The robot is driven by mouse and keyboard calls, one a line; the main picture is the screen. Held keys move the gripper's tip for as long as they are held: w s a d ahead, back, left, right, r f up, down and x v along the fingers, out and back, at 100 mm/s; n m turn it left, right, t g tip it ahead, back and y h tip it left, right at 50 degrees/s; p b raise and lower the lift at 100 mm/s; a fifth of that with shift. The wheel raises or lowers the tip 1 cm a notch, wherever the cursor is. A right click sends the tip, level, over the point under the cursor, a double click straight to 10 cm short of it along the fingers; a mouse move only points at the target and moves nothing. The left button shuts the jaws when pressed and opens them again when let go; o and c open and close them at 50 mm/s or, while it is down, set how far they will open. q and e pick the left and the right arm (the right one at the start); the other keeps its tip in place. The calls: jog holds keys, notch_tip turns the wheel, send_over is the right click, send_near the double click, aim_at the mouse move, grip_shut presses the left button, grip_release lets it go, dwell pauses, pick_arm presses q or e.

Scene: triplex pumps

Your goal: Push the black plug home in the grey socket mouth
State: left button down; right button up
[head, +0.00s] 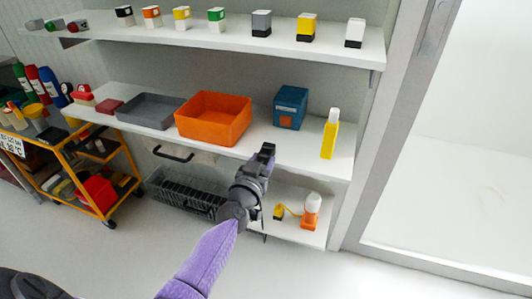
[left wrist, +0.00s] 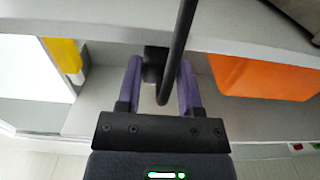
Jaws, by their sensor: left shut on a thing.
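My left gripper (head: 266,153) reaches up to the front edge of the middle shelf, below the teal box. In the left wrist view its two purple fingers (left wrist: 158,68) are closed on a dark piece, which looks like the black plug (left wrist: 153,64). A black cord or rod (left wrist: 178,45) crosses in front of it and runs up out of the picture. A thin dark strand also hangs below my arm in the head view. I cannot make out the grey socket mouth, nor whether the plug touches it. My right gripper is out of view.
The middle shelf (head: 262,146) holds a grey tray (head: 150,122), an orange bin (head: 213,133), a teal box (head: 290,107) and a yellow bottle (head: 329,136). An orange bottle (head: 311,212) stands below. An orange trolley (head: 111,209) is at left. Floor in front is clear.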

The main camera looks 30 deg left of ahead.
aim_at(263, 161)
pick_arm(q)
jog(key=shift+p+v, duration=0.75)
jog(key=shift+v, duration=1.15)
jog(key=shift+s+d, duration=0.15)
jog(key=shift+s, duration=0.4)
